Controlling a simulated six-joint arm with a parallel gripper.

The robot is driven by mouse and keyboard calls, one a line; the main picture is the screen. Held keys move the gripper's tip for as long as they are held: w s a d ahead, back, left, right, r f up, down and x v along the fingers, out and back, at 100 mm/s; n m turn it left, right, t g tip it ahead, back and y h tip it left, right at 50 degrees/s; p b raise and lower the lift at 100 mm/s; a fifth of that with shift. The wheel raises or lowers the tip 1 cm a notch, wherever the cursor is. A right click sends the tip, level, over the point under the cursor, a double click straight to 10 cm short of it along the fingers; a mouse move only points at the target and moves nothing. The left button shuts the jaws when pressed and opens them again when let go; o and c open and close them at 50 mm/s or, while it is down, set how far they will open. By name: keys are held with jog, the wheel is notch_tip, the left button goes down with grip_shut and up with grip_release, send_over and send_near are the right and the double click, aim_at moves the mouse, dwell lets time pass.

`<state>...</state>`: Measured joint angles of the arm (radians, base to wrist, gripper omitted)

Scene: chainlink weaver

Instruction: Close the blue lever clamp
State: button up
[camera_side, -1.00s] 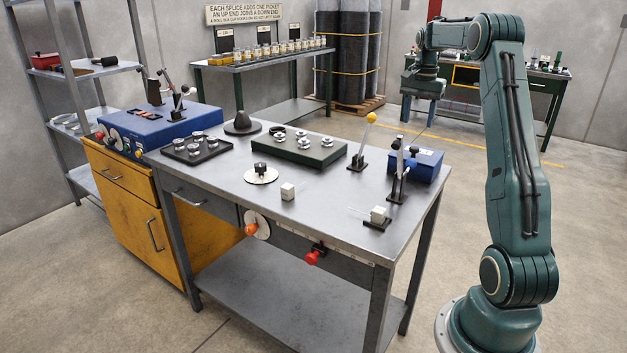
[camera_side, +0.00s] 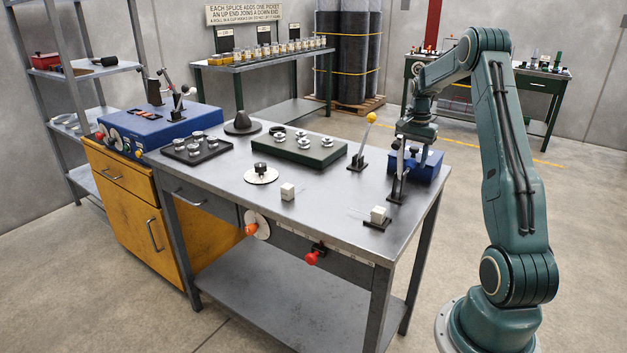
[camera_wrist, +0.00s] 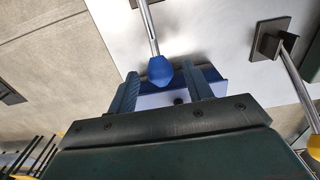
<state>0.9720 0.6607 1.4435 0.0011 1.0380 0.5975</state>
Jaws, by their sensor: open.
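The blue lever clamp shows in the wrist view as a blue knob (camera_wrist: 161,71) on a slim metal rod. In the side view its lever (camera_side: 398,172) stands upright on a dark base at the table's right end; my gripper hides its top. My gripper (camera_side: 410,143) is over the clamp, pointing down. In the wrist view my gripper (camera_wrist: 162,85) is open, one finger either side of the knob, with visible gaps. I cannot tell how far the knob reaches between the fingers in depth.
A blue box (camera_side: 427,167) stands close behind the clamp. A yellow-knobbed lever (camera_side: 361,150) stands to its left. A small light block (camera_side: 378,214) sits on a dark holder in front. A green tray (camera_side: 300,151) with several metal pieces lies further left. The table's front middle is mostly clear.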

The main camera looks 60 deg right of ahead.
jog(key=shift+f, duration=0.25)
jog(key=shift+c, duration=0.4)
grip_shut()
